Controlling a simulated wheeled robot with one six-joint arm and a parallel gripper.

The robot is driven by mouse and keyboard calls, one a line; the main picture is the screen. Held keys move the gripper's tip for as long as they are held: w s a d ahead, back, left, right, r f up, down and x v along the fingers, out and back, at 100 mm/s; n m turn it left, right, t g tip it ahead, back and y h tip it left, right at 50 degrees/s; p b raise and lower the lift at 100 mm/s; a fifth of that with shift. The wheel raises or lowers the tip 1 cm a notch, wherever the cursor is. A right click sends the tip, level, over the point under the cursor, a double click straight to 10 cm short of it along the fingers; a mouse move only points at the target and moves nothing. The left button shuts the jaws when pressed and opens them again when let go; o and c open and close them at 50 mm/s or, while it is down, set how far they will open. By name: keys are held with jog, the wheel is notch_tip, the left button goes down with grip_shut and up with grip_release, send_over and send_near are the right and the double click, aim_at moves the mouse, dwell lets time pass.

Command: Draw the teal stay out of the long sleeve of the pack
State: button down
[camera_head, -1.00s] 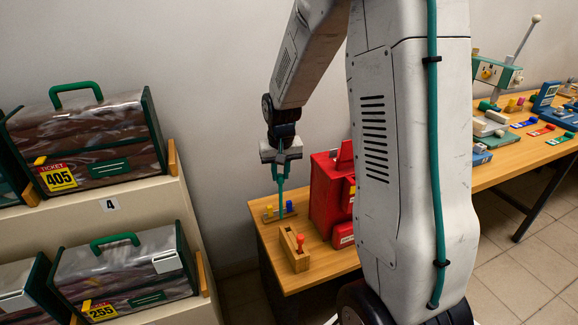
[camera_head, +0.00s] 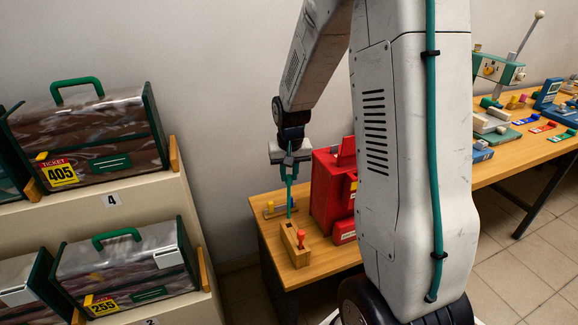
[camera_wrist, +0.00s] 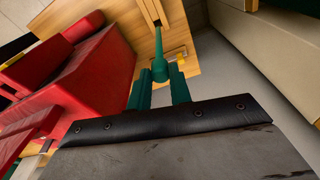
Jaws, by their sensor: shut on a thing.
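My gripper (camera_head: 290,167) is shut on a slim teal stay (camera_head: 290,195) that points down over the near end of the wooden table. In the wrist view the stay (camera_wrist: 159,45) shows a rounded top between my green fingers (camera_wrist: 160,92), with its thin stem reaching toward a slotted wooden block (camera_wrist: 155,12). Its lower tip is close to the block (camera_head: 295,245); I cannot tell whether it touches. Two clear packs with green edges and handles, ticketed 405 (camera_head: 90,135) and 255 (camera_head: 125,265), stand on the shelf at left. I cannot make out a long sleeve.
A red case (camera_head: 328,190) stands right beside my gripper. A small board with yellow and blue pegs (camera_head: 270,208) lies behind the block, which carries a red peg (camera_head: 302,234). Boxes and tools (camera_head: 510,125) fill the table farther right. A floor gap separates shelf and table.

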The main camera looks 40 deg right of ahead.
aim_at(289, 196)
jog(key=shift+f, duration=1.15)
jog(key=shift+f, duration=4.25)
jog(key=c, duration=1.2)
grip_release()
jog(key=r, duration=0.7)
jog(key=shift+s+a+r, duration=0.25)
jog(key=shift+s+r, duration=0.05)
jog(key=shift+s, duration=0.1)
